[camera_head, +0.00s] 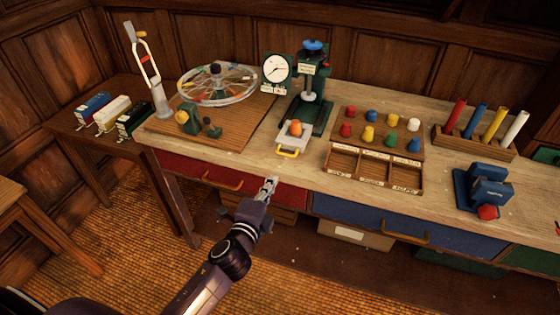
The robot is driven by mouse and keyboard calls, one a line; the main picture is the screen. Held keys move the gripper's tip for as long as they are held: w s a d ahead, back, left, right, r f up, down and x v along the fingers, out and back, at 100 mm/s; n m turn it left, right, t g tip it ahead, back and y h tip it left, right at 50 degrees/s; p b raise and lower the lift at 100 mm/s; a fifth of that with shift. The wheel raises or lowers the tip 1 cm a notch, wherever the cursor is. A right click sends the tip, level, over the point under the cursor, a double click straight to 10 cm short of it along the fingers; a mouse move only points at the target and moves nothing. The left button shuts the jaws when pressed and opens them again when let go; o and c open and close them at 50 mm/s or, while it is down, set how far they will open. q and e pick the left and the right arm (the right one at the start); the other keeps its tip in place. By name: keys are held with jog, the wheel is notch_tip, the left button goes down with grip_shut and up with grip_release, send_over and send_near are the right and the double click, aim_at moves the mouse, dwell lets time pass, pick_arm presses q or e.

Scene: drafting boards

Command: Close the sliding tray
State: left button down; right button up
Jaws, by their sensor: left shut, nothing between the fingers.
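The sliding tray (294,143) is a small grey tray with a yellow handle (287,153) on its near side. It sticks out in front of the green press (309,88) on the bench, with an orange piece (295,128) on it. My left gripper (270,182) is shut and empty. In the picture it lies below and slightly left of the yellow handle, apart from it, over the bench's front edge. My right gripper is not in view.
A wooden sorting box (376,176) with coloured pegs stands right of the tray. A wheel on a wooden board (235,125) is to the left. Red (215,172) and blue (400,230) drawers front the bench. A blue device (483,187) stands farther right.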

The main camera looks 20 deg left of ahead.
aim_at(281, 171)
pick_arm(q)
jog(key=w+p, duration=0.1)
jog(key=w, duration=0.8)
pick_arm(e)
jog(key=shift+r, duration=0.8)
pick_arm(q)
jog(key=shift+s, duration=0.1)
